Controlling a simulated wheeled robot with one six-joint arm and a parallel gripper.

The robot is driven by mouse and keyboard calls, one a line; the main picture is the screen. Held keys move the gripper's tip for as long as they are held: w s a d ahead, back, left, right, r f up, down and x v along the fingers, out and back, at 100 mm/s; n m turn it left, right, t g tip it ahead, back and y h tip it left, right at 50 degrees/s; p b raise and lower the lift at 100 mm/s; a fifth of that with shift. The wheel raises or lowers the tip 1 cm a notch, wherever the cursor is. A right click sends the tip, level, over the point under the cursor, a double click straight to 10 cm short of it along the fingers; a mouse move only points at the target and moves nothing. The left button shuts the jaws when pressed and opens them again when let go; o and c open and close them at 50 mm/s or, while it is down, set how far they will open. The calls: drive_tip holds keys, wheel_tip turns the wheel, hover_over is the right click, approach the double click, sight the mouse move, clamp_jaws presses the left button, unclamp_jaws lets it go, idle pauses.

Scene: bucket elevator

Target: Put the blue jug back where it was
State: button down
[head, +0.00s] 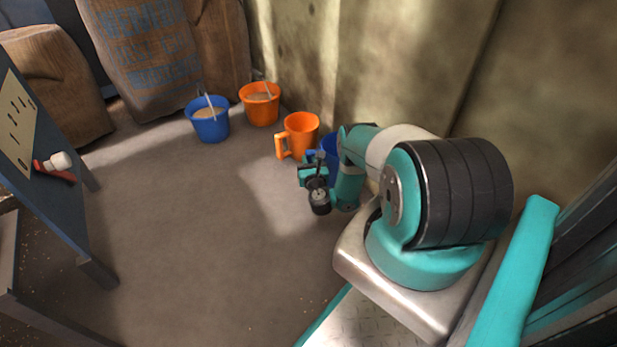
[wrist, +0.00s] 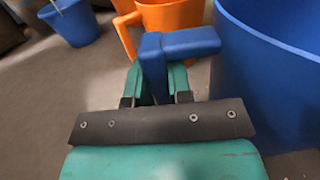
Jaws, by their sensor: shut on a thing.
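The blue jug (head: 330,149) is beside the orange jug at the wall in the head view, mostly hidden behind my arm. In the wrist view its wide blue body (wrist: 275,75) fills the right side, and its handle (wrist: 190,43) reaches left between my fingers. My gripper (wrist: 160,85) is shut on that handle; in the head view my gripper (head: 312,172) is at the jug's left side. The jug looks upright. Its base is hidden, so I cannot tell whether it touches the floor.
An orange jug (head: 300,133) stands close to the left of the blue jug, its handle facing left. A blue bucket (head: 209,124) and an orange bucket (head: 260,108) stand farther back. Sacks (head: 145,55) lean at the back. A table (head: 50,165) is at left. The middle floor is clear.

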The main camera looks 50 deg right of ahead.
wheel_tip(320, 180, down, 4)
drive_tip(key=b, duration=0.3)
drive_tip(key=shift+f, duration=0.25)
drive_tip(key=shift+r, duration=0.15)
drive_tip(key=c, duration=1.5)
unclamp_jaws()
drive_tip(key=shift+f+b, duration=0.25)
drive_tip(key=shift+b, duration=0.1)
drive_tip(key=o, duration=0.5)
drive_tip(key=shift+r, duration=0.1)
drive_tip(key=shift+c, duration=0.2)
